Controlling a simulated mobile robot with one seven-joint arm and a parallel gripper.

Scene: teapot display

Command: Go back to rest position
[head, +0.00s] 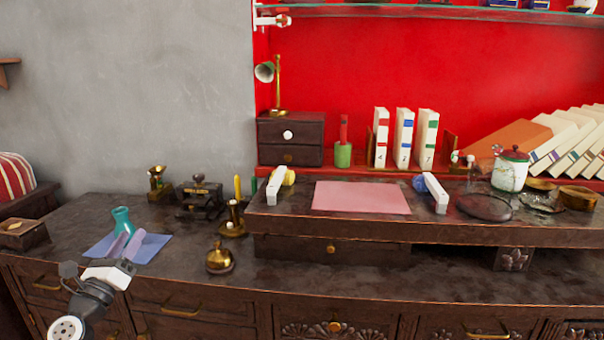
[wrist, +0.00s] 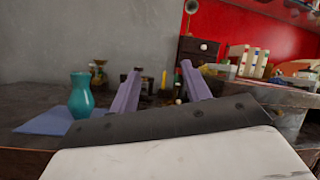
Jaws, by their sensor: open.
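My gripper (head: 127,244) is at the lower left in the head view, over the front of the lower desk top. Its two purple fingers are apart with nothing between them, and they also show in the wrist view (wrist: 162,90). A teal vase (head: 122,219) stands upright on a blue mat (head: 154,246), just behind the fingers in the head view. In the wrist view the vase (wrist: 80,97) is left of the fingers and apart from them, with part of the blue mat (wrist: 40,122) beside it.
A brass bell (head: 220,259), a candle holder (head: 233,226) and a dark press (head: 199,197) stand to the right on the dark desk. A raised shelf with a pink mat (head: 360,197) is farther right. Bare desk lies right of the bell.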

